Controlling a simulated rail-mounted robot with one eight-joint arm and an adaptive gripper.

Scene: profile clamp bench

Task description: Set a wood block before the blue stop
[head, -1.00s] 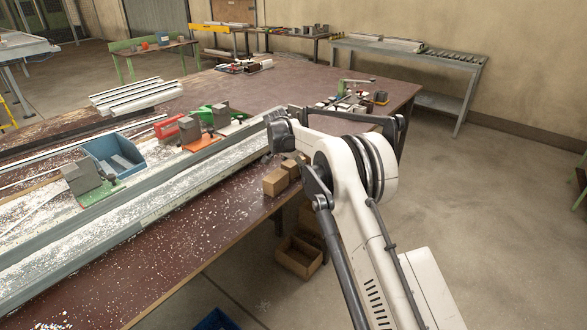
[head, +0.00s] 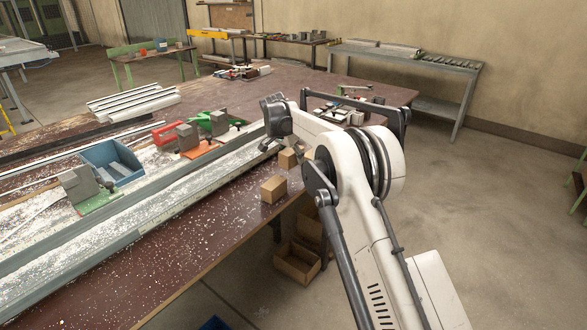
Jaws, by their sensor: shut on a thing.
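Two wood blocks show near the bench's right edge: a near wood block (head: 273,190) in full view, and a far wood block (head: 288,158) partly behind my arm. My gripper (head: 268,146) hangs below my dark wrist, over the bench just left of the far block. Its fingers are small and dark here. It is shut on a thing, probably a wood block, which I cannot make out.
Grey clamps stand on a green plate (head: 97,202) and an orange plate (head: 203,150) behind the long rail (head: 150,205). A red part (head: 168,132) lies near them. The bench's front strip (head: 190,250) is clear apart from white chips.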

